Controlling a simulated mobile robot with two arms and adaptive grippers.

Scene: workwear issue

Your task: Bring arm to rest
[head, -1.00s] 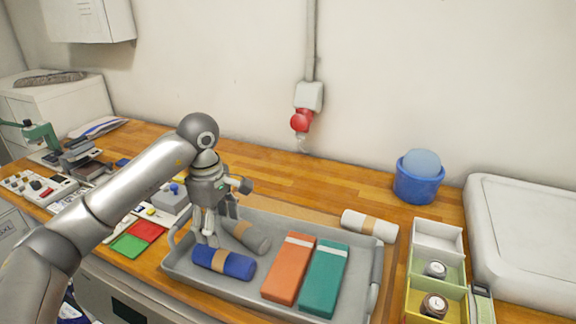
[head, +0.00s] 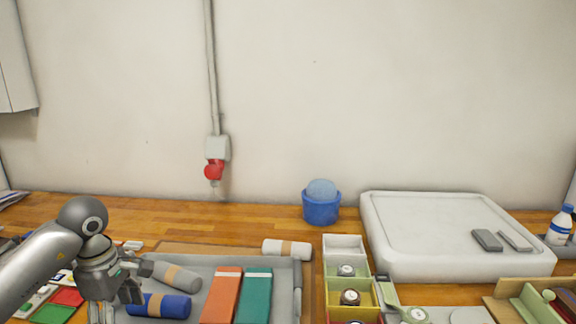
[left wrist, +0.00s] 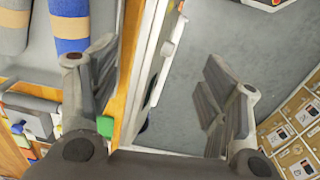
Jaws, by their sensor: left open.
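My left gripper (head: 118,300) is at the lower left of the head view, beside the left end of the grey tray (head: 297,272). In the left wrist view its two fingers (left wrist: 157,92) are spread apart with nothing between them. The counter's front edge and grey floor show below them. A blue roll with a tan band (head: 172,305) lies in the tray just right of the gripper; it also shows in the left wrist view (left wrist: 70,18). A grey banded roll (head: 182,277) lies behind it. My right gripper is not in view.
Orange (head: 220,297) and teal (head: 254,297) folded pieces lie in the tray. A white roll (head: 272,247) lies behind it. Right are a compartment box (head: 342,243) with watches, a blue tub (head: 321,212) and a large white case (head: 440,225). Boxes (left wrist: 300,155) stand by the floor.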

